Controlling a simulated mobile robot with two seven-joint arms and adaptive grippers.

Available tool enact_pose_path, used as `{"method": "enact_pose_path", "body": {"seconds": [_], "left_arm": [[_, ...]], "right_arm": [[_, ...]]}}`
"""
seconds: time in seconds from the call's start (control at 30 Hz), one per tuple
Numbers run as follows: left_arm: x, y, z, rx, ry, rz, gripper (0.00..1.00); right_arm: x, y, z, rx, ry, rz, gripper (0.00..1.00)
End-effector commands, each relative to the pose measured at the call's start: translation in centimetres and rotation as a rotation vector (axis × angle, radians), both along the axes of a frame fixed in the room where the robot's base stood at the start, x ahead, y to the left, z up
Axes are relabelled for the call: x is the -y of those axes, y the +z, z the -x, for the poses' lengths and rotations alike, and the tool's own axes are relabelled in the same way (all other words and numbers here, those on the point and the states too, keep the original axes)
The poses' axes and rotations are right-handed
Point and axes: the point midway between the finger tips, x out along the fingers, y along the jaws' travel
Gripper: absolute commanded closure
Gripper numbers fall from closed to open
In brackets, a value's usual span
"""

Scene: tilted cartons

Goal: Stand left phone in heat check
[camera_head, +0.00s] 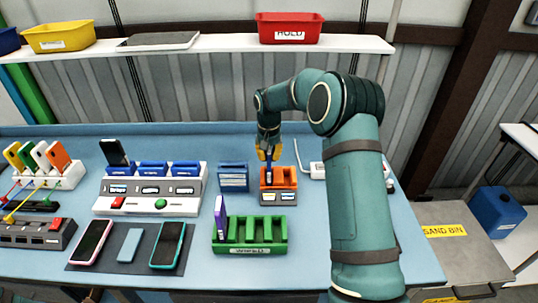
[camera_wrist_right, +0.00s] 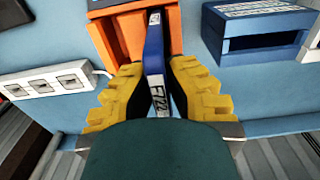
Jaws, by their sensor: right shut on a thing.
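My right gripper (camera_head: 268,150) has yellow fingers and is shut on a slim blue phone-like piece (camera_head: 268,171). In the wrist view the fingers (camera_wrist_right: 155,108) grip this blue piece (camera_wrist_right: 154,58), which has a white label. It is upright at the left part of the orange holder (camera_head: 290,183); how deep it sits I cannot tell. The orange holder (camera_wrist_right: 118,35) also shows in the wrist view. A pink-edged phone (camera_head: 91,242) and a teal-edged phone (camera_head: 168,245) lie on a dark mat (camera_head: 128,238). I cannot read which stand is the heat check. My left gripper is out of view.
A green slotted rack (camera_head: 250,248) holds a purple piece (camera_head: 220,217) in front. A blue holder (camera_head: 233,177) stands left of the orange one. A white console (camera_head: 150,192) has a dark phone (camera_head: 113,152) standing in it. A power strip (camera_wrist_right: 55,83) lies close by.

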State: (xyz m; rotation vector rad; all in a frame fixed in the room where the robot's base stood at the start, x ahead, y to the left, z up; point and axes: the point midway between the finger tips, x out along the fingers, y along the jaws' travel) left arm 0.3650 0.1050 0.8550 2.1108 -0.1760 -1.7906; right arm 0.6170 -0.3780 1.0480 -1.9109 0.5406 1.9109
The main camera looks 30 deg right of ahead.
Motion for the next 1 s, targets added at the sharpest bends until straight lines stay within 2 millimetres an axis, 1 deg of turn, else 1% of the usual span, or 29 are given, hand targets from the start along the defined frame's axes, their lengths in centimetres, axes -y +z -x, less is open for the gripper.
{"method": "enact_pose_path", "body": {"seconds": [1.0], "left_arm": [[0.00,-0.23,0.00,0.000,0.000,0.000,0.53]], "right_arm": [[-0.01,-0.51,-0.03,0.001,0.000,0.001,1.00]]}}
